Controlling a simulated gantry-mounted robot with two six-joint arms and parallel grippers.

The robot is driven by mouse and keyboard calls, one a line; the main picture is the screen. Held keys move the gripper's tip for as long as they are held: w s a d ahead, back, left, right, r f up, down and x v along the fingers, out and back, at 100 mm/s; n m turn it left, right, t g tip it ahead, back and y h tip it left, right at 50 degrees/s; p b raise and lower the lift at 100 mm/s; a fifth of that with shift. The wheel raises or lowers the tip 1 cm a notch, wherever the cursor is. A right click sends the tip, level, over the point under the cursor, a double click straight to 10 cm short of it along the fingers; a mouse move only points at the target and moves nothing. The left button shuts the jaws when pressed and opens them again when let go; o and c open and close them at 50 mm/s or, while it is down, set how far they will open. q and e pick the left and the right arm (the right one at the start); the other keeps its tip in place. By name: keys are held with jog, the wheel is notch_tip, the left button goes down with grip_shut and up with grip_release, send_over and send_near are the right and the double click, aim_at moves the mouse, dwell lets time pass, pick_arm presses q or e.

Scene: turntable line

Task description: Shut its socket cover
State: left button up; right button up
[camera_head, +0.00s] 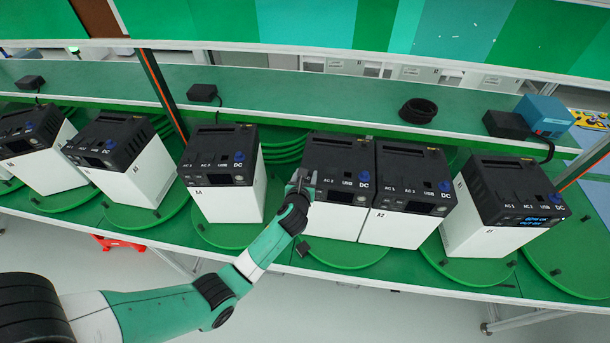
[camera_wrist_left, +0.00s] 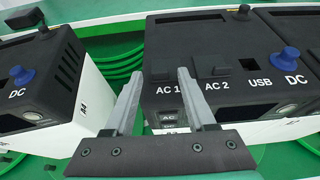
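A power station (camera_head: 338,152) with a black top and white body stands on a green turntable under my left gripper. It also shows in the left wrist view (camera_wrist_left: 205,40), with sockets labelled AC 1, AC 2, USB and a blue DC cap (camera_wrist_left: 285,60). Small dark covers sit by the labels; I cannot tell surely which are open. My left gripper (camera_head: 302,178) is at the power station's front left corner. In the left wrist view its fingers (camera_wrist_left: 159,74) are apart, one on each side of the AC 1 label, with nothing between them. My right gripper is not in view.
A similar station (camera_head: 412,178) stands close on the right, and another (camera_head: 222,172) on the left. The rightmost station (camera_head: 510,205) has a lit blue display. Behind them a green shelf (camera_head: 330,98) carries a black cable coil (camera_head: 418,111) and a blue box (camera_head: 543,115).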

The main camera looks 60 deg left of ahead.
pick_arm(q)
jog(key=shift+d+r, duration=0.1)
jog(key=shift+s+d+r, duration=0.15)
jog(key=shift+s+d, duration=0.1)
jog(key=p+v, duration=0.5)
jog(key=v, duration=0.5)
jog(key=shift+s+d, duration=0.25)
